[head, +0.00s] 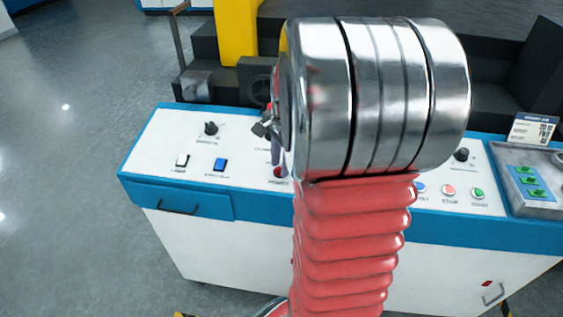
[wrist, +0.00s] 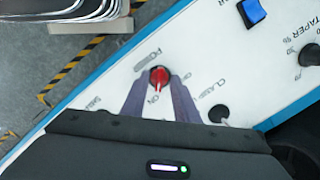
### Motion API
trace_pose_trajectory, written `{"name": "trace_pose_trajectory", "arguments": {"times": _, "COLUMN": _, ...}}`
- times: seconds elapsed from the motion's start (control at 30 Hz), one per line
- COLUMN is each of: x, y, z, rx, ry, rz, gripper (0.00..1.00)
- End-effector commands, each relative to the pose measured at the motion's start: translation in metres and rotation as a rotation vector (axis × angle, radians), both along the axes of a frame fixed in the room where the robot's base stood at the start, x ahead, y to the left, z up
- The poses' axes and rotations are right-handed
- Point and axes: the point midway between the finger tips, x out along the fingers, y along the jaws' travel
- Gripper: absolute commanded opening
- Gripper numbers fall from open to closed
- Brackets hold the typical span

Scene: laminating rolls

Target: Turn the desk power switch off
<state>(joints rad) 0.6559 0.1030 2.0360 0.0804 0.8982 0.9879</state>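The power switch is a red rotary knob (wrist: 159,76) on the white desk panel. It has a pale pointer line, which lies toward the "ON" lettering, with "OFF" lettering to its right. I cannot tell how far the fingertips are above the panel. In the head view the red knob (head: 279,171) shows just below my gripper (head: 276,152), partly hidden by it and my arm.
On the desk panel a black knob (head: 211,129), a white switch (head: 182,160) and a blue switch (head: 220,164) lie to the left. Red and green buttons (head: 449,190) lie to the right. In the wrist view another black knob (wrist: 219,114) is close to the right finger.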

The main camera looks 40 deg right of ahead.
Motion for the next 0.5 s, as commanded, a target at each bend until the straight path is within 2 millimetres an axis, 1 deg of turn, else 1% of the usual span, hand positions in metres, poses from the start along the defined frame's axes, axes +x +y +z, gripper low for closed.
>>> {"name": "trace_pose_trajectory", "arguments": {"times": 0.27, "x": 0.0001, "y": -0.0001, "z": -0.0006, "rx": 0.000, "ry": 0.000, "rz": 0.000, "gripper": 0.27}}
{"name": "trace_pose_trajectory", "arguments": {"times": 0.5, "x": 0.0001, "y": -0.0003, "z": -0.0006, "rx": 0.000, "ry": -0.001, "rz": 0.000, "gripper": 0.10}}
